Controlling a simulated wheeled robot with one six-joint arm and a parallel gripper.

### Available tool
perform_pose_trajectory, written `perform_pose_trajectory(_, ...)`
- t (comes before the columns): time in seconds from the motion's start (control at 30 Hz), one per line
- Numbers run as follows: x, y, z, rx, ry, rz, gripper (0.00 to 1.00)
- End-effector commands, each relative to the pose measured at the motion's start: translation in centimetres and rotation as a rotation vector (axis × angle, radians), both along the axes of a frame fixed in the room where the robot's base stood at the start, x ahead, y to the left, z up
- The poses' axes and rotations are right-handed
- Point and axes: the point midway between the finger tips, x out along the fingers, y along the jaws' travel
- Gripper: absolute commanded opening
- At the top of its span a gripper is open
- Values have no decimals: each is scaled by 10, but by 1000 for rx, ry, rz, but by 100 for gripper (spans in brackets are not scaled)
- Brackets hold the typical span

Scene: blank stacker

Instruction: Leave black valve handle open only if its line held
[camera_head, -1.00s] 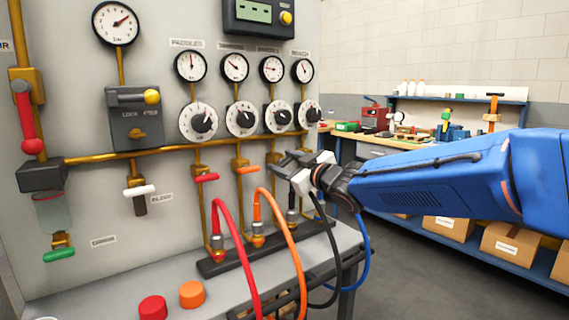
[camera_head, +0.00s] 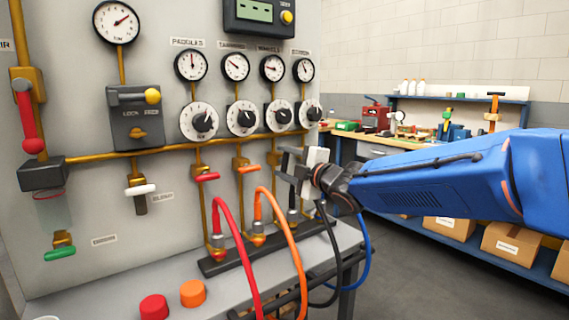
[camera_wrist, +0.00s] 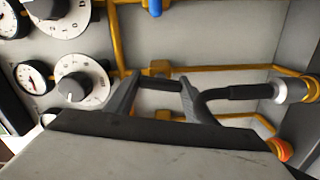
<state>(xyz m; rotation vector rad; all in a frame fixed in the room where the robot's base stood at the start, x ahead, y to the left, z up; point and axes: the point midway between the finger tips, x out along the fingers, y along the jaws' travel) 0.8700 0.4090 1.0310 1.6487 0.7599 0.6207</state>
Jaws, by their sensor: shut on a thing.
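My gripper (camera_head: 288,162) is at the third of the four lines, counted from the left, below its dial. In the wrist view my gripper (camera_wrist: 157,80) is shut on the black valve handle (camera_wrist: 162,86), a dark bar lying crosswise between the fingers. The gripper hides this handle in the head view. The black line's hose fitting (camera_head: 292,215) stands below it. The third small gauge (camera_head: 272,68) sits above the third white dial (camera_head: 279,116); its needle points to the left.
Red (camera_head: 207,177) and orange (camera_head: 249,170) valve handles sit left of my gripper. Red (camera_head: 239,255) and orange (camera_head: 284,232) hoses arch up in front. A blue handle (camera_wrist: 155,8) is near in the wrist view. Red (camera_head: 153,307) and orange (camera_head: 193,293) caps lie on the ledge.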

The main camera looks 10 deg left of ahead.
Motion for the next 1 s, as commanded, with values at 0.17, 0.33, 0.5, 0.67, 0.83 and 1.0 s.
perform_pose_trajectory(0.17, 0, 0, -2, -71, -79, 1, 26)
perform_pose_trajectory(0.33, 0, 0, -2, -114, -129, 1, 26)
perform_pose_trajectory(0.5, 0, 0, -3, -137, -156, 1, 26)
perform_pose_trajectory(0.67, 0, 0, -3, -144, -164, 1, 26)
perform_pose_trajectory(0.83, 0, 0, -3, -145, -164, 1, 26)
perform_pose_trajectory(1.0, 0, 0, -3, -145, -163, 1, 56)
